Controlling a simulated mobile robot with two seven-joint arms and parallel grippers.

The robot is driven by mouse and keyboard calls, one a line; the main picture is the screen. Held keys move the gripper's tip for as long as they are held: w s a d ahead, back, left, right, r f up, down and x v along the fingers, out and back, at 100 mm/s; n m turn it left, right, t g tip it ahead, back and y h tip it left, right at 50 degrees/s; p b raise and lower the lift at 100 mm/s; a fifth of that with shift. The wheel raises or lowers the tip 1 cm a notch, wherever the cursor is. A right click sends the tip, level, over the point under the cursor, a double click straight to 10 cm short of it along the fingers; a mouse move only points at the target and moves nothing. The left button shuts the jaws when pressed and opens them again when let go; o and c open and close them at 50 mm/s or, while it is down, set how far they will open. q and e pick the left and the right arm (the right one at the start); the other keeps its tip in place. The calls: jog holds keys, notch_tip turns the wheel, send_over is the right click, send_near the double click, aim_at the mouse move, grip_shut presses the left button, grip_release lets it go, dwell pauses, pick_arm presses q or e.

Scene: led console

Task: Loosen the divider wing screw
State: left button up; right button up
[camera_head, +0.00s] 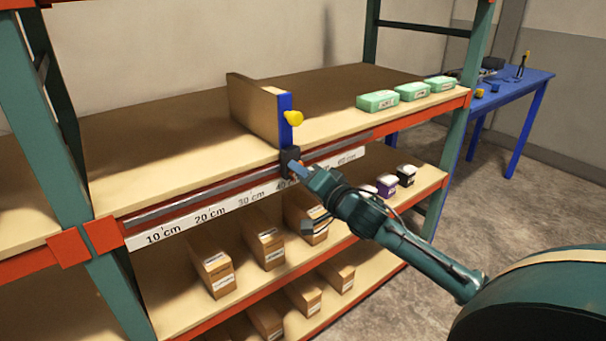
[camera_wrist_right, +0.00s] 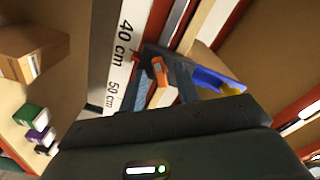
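The divider (camera_head: 255,108) is a brown board standing upright on the upper shelf, with a blue front strip (camera_head: 285,115) and a yellow knob (camera_head: 294,118). Below the strip, a dark clamp (camera_head: 289,156) sits on the front rail near the 40 cm mark. An orange wing screw, seen in the right wrist view (camera_wrist_right: 158,66), is on the clamp's front. My right gripper (camera_head: 297,169) is at the clamp. In the wrist view its two fingers (camera_wrist_right: 162,86) stand apart on either side of the screw, with a gap showing. My left gripper is out of view.
The grey rail (camera_head: 200,196) runs above a white scale strip (camera_head: 190,222). Green boxes (camera_head: 378,101) stand on the upper shelf at right. Brown cartons (camera_head: 214,272) and small dark boxes (camera_head: 405,175) stand below. A blue table (camera_head: 515,82) is behind at right.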

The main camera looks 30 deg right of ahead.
grip_shut()
